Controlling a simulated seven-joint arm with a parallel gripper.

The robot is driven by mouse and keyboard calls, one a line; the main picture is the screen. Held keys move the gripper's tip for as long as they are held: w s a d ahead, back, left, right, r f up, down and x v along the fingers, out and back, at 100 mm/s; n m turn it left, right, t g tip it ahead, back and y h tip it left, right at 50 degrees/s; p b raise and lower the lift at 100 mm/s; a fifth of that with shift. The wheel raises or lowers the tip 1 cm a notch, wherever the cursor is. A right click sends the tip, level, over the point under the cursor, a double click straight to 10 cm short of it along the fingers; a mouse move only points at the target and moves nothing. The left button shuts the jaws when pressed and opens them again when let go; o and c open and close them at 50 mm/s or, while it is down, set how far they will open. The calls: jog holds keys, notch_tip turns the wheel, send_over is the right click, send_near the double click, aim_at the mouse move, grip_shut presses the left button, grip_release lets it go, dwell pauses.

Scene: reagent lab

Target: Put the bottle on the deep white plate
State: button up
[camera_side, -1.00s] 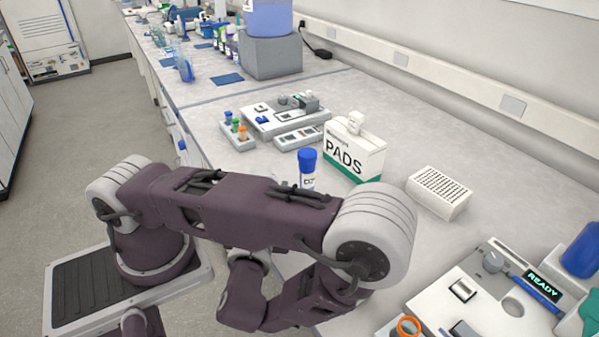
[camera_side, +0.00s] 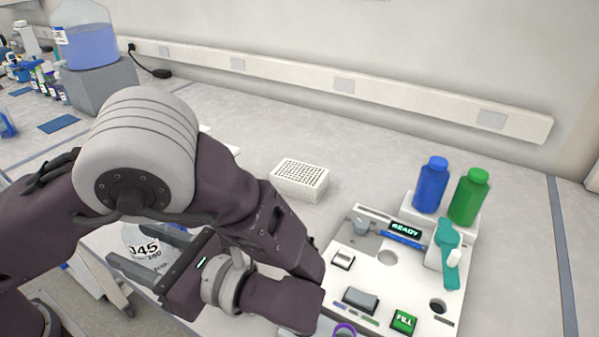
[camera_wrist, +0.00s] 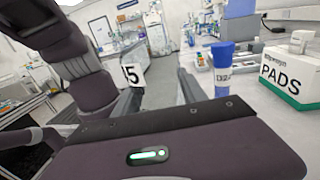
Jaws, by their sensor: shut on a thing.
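My gripper (camera_side: 147,252) is at the lower left of the side view, its fingers shut around a pale bottle (camera_side: 143,246) with a black-printed white label. Part of the label also shows between the fingers in the wrist view (camera_wrist: 131,75). The bottle's lower part and cap are hard to make out. The deep white plate (camera_side: 299,179), a block with a grid of small holes on top, stands on the bench right of and behind my gripper, clear of it. Its top looks empty.
An instrument (camera_side: 385,275) with a READY display is at the right, with blue (camera_side: 431,185) and green (camera_side: 468,197) bottles behind it. A blue-capped tube (camera_wrist: 222,70) and a PADS box (camera_wrist: 287,75) stand near my gripper. Bench behind the plate is clear.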

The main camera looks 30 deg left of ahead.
jog(key=w+r+m+t, duration=0.5)
jog(key=w+t, duration=0.2)
jog(key=w, duration=0.2)
jog(key=m+t+h, duration=1.3)
jog(key=t+h, duration=0.1)
send_over(303, 166)
jog(key=f, duration=0.1)
notch_tip(303, 166, down, 9)
jog(key=shift+r, duration=0.2)
jog(key=shift+f, duration=0.45)
